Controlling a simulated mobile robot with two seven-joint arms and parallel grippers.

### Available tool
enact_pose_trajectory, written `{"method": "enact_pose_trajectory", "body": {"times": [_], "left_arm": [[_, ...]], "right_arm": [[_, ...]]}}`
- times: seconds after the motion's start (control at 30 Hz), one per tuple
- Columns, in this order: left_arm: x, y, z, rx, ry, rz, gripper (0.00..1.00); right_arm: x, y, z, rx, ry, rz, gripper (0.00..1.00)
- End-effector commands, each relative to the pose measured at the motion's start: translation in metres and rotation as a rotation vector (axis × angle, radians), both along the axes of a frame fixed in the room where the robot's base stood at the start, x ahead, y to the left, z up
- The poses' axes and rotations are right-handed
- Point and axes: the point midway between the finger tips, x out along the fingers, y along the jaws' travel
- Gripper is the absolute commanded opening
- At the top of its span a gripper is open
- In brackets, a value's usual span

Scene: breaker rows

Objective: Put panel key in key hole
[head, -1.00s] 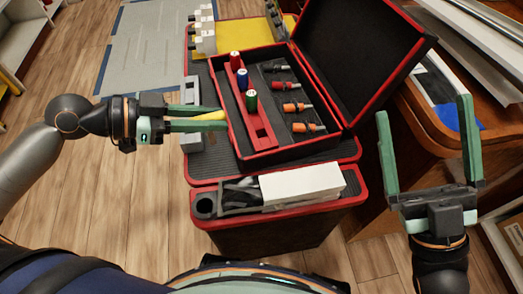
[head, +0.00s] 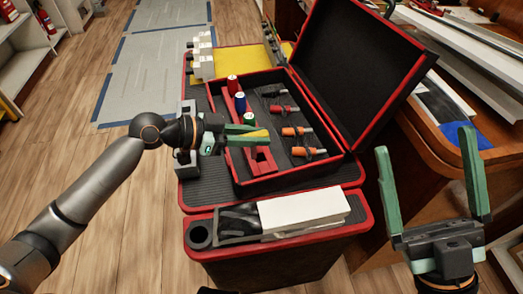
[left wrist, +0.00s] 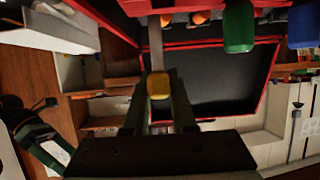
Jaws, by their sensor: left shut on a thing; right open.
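My left gripper (head: 262,135) is shut on a yellow-handled piece (head: 254,134), which looks like the panel key, over the near left part of the open case. In the left wrist view the yellow handle (left wrist: 159,85) sits between the fingers, with a grey shaft (left wrist: 156,45) beyond it. A red rack (head: 262,163) in the case holds red (head: 233,83), blue (head: 239,102) and green (head: 249,119) handled pieces; the gripper partly hides the rack. I cannot make out a key hole. My right gripper (head: 427,142) is open and empty at the right.
The black and red case (head: 355,75) has its lid raised on the right. Several orange and dark handled tools (head: 297,131) lie inside. A white box (head: 302,211) lies in the front tray. A wooden desk (head: 425,140) stands at the right; the left floor is clear.

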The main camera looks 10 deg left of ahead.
Motion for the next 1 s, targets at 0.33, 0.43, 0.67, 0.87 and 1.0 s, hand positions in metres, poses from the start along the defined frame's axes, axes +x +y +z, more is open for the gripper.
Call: {"method": "enact_pose_trajectory", "body": {"times": [0.33,0.43,0.67,0.87,1.0], "left_arm": [[0.019,-0.011,-0.027,-0.002,0.0,0.0,0.0],[0.019,-0.011,-0.045,-0.001,0.002,0.002,0.0],[0.019,-0.01,-0.056,0.0,-0.001,0.002,0.0],[0.019,-0.01,-0.059,0.0,-0.001,0.002,0.0],[0.019,-0.01,-0.06,0.0,-0.001,0.002,0.31]], "right_arm": [[0.0,0.002,-0.014,0.011,0.012,0.015,1.0],[0.0,0.002,-0.024,0.017,0.018,0.023,1.0],[0.001,0.004,-0.031,0.014,0.036,0.038,1.0],[0.001,0.004,-0.032,0.014,0.032,0.038,1.0],[0.001,0.005,-0.033,0.012,0.031,0.038,1.0]]}}
